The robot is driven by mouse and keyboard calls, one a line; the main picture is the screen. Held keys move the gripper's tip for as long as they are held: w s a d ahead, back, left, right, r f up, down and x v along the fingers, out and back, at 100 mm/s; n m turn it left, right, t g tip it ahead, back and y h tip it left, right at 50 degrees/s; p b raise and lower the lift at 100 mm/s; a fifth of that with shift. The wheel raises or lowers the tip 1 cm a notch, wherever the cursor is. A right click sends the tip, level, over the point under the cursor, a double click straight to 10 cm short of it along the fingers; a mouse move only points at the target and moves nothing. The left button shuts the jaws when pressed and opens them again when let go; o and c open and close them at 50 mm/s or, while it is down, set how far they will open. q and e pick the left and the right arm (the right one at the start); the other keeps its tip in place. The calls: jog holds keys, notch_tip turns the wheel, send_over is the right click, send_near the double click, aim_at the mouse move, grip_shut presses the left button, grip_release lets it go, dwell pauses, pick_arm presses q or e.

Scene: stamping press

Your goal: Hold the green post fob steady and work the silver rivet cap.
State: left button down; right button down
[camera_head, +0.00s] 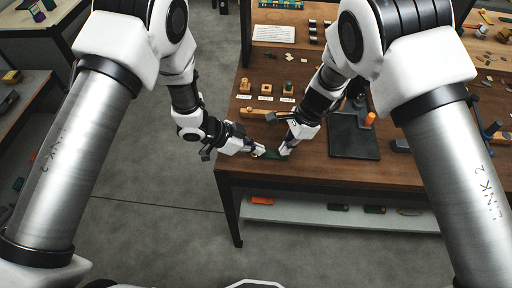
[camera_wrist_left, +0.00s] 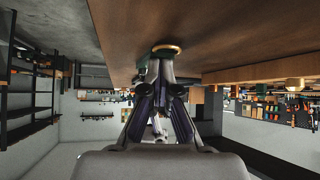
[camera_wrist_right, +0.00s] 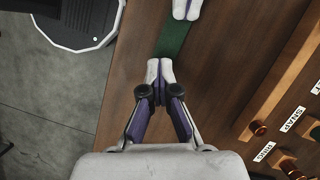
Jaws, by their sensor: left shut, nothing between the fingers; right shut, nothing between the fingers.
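The green post fob (camera_head: 271,154) is a dark green strip lying near the front edge of the wooden bench, between my two grippers. It also shows in the right wrist view (camera_wrist_right: 174,38). My left gripper (camera_head: 260,152) is shut and empty at the fob's left end. In the left wrist view its tips (camera_wrist_left: 161,58) are close to a round, tan-rimmed piece (camera_wrist_left: 166,47). I cannot tell whether this is the silver rivet cap, or whether they touch. My right gripper (camera_head: 282,153) is shut and empty at the fob's other end, tips (camera_wrist_right: 160,66) over or against the strip.
A wooden block (camera_head: 254,114) and several small labelled stands (camera_head: 265,89) are behind the fob. A dark press base (camera_head: 353,137) with an orange piece (camera_head: 370,119) stands to the right. The bench's left edge is close to my left gripper. A shelf (camera_head: 330,215) runs below.

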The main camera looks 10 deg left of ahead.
jog(key=shift+s, duration=0.1)
jog(key=shift+r, duration=0.35)
jog(key=shift+r, duration=1.05)
notch_tip(320, 180, up, 4)
jog(key=shift+r, duration=0.1)
dwell(0.4)
